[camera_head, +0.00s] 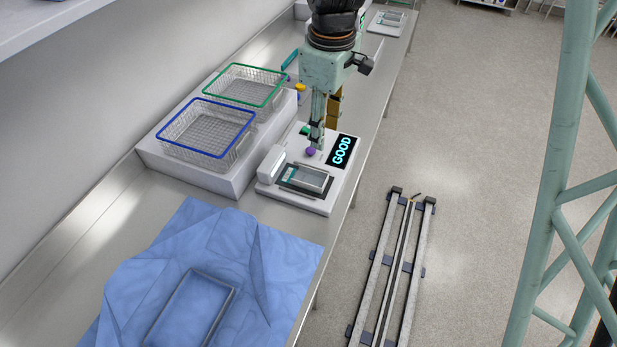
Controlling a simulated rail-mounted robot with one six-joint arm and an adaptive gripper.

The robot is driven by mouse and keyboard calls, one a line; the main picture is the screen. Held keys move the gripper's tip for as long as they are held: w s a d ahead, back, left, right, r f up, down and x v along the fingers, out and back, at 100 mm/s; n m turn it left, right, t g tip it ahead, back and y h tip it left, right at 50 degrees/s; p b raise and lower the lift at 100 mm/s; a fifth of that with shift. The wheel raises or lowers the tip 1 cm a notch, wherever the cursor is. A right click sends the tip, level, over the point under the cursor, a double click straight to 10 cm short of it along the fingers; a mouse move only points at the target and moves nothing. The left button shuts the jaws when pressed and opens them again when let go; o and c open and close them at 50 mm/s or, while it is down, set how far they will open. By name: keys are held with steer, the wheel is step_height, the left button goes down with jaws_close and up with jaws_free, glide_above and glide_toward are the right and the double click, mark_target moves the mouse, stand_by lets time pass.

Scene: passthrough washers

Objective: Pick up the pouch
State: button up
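A flat, pale grey-green packet, which looks like the pouch (306,178), lies on a dark pad on top of a white device (318,205) on the steel counter. My gripper (316,145) points down over the back part of this device, behind the packet and apart from it in the picture. Its fingers show as one narrow column, so I cannot tell whether they are open or shut. A small purple round thing (311,152) shows at the fingertips; I cannot tell if it is touched.
The device's display (342,150) reads GOOD. A blue-rimmed wire basket (190,112) and a green-rimmed one (262,74) stand on a white block to the left. A blue wrap (255,312) with a rectangular tray (232,295) covers the near counter. Bare counter shows left.

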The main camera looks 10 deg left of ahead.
steer(key=a+f+n, duration=0.1)
steer(key=a+f, duration=0.3)
steer(key=shift+s+a+f, duration=0.15)
steer(key=shift+s+f, duration=0.1)
steer(key=shift+s, duration=0.05)
glide_above(308, 175)
steer(key=shift+s+f, duration=0.1)
steer(key=shift+f, duration=4.15)
steer(key=shift+f, duration=2.6)
steer(key=c, duration=0.4)
steer(key=shift+o, duration=0.2)
